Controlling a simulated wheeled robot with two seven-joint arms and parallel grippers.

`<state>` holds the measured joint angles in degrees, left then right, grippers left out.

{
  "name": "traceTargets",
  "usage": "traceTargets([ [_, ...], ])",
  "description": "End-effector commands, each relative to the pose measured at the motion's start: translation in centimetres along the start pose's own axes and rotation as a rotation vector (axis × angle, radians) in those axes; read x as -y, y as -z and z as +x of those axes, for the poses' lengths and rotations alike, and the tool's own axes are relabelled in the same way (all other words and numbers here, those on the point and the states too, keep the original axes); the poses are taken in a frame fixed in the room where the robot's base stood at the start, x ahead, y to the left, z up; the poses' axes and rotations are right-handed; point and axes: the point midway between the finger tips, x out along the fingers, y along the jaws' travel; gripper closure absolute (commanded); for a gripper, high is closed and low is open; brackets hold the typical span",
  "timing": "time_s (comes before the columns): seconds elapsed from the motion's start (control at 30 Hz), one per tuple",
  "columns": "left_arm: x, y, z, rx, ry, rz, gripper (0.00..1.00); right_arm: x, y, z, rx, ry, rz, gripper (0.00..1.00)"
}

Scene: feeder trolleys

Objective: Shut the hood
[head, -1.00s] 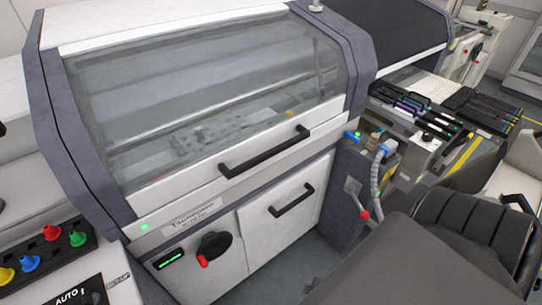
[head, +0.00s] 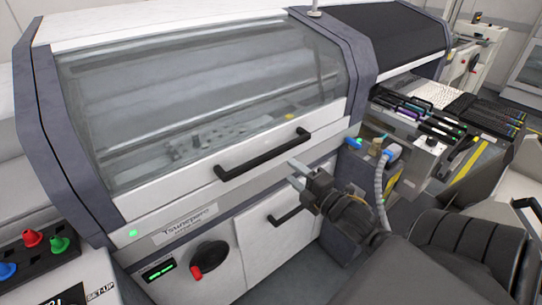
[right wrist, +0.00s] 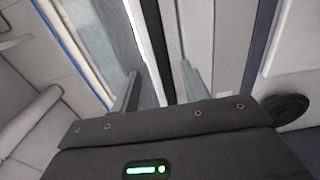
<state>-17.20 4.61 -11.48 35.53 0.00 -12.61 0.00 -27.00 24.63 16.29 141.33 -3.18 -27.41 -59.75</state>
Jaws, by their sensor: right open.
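The hood (head: 200,85) of the machine has a clear window in a white frame and looks lowered over the work area. I cannot tell whether it is fully shut. Its black bar handle (head: 262,156) runs along the lower front edge. My right gripper (head: 292,172) is open and empty, just below and right of the handle, its fingers pointing at the machine front. In the right wrist view the two fingers (right wrist: 159,69) are spread, with a dark strip running between them; I cannot tell whether it is the handle or a gap. My left gripper is not in view.
Below the hood, a cabinet door's black handle (head: 285,213) is partly behind my right gripper. A red-tipped rotary switch (head: 210,257) sits to its left. A grey hose (head: 381,185) and a feeder trolley (head: 425,140) stand to the right. A button panel (head: 40,250) is at lower left.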

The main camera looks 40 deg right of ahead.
Motion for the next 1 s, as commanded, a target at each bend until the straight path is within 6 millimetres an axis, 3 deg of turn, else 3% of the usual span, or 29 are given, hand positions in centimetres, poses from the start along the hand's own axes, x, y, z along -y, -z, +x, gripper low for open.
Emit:
traceTargets([
  [0.53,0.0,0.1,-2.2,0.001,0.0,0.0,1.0,-0.1,0.0,8.9,0.001,0.0,0.005,0.55],
  [0.73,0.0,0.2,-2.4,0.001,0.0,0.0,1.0,0.0,0.0,10.3,0.001,0.0,0.003,0.55],
  [1.0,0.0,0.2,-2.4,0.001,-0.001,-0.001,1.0,0.1,0.0,10.4,0.0,0.001,0.003,0.55],
])
